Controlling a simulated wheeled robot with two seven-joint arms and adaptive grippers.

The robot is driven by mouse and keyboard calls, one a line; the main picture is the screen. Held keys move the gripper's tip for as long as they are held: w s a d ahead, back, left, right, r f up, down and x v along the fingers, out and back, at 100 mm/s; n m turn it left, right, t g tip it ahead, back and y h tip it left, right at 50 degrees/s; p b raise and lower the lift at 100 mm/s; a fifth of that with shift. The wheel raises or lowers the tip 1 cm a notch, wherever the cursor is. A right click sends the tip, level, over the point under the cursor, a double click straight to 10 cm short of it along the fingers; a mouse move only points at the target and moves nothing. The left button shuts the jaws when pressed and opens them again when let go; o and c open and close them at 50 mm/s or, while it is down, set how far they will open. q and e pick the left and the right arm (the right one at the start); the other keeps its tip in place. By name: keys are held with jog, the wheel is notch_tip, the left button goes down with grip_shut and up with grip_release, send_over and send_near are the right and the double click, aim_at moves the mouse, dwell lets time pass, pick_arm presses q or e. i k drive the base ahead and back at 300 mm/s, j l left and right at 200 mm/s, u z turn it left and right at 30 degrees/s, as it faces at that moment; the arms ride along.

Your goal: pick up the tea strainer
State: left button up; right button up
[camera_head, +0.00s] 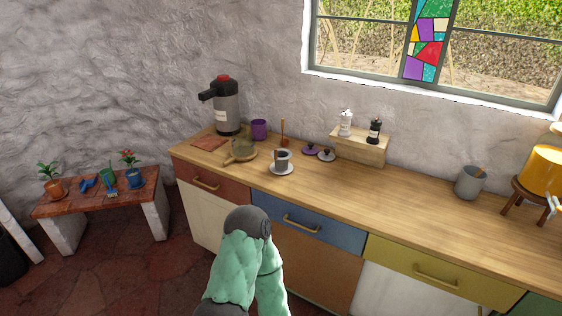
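I cannot pick out the tea strainer for certain. A grey cup (282,162) stands on a white saucer (281,169) on the counter, with something dark in its top that may be the strainer; it is too small to tell. A green padded arm link of mine with a dark joint shows at the bottom centre, in front of the drawers and below the counter top. Neither of my grippers is in view.
The wooden counter (400,189) is clear right of the saucer. A pump flask (228,108) and purple cup (259,129) stand at the back left. Two small lids (326,155), a wooden riser (358,150) with two grinders, a grey pot (469,182) and an amber dispenser (543,170) stand rightward.

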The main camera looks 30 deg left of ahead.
aim_at(281, 156)
jog(key=u, duration=1.4)
jog(key=i+l, duration=0.05)
